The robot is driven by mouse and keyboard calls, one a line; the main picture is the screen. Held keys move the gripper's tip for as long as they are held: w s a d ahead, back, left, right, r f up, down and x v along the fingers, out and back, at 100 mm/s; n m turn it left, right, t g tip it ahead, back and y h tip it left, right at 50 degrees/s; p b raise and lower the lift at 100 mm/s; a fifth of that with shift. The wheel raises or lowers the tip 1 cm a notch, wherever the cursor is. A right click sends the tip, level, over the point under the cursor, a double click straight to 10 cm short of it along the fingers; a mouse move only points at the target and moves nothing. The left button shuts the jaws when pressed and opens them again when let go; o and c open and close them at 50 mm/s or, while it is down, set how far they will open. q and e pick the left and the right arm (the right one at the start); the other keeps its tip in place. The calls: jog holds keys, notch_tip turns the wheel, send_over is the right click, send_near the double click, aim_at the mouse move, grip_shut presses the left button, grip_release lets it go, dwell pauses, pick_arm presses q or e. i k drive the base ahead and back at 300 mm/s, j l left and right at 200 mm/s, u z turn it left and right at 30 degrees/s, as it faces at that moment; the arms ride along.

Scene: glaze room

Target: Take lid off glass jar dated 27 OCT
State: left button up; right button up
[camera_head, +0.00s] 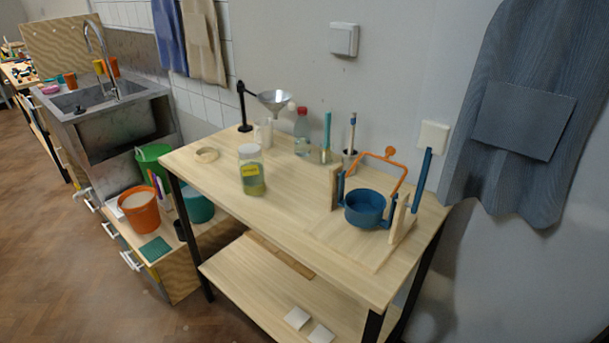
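A glass jar (252,175) with green contents and a yellow label stands upright on the wooden table (285,205), left of its middle. A white lid (249,151) sits on top of the jar. The writing on the label is too small to read. Neither of my grippers shows in the head view.
A blue pot in a frame (365,207) stands right. The table front is clear.

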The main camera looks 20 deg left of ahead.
aim_at(251, 171)
jog(key=j+z, duration=1.25)
jog(key=z, duration=0.15)
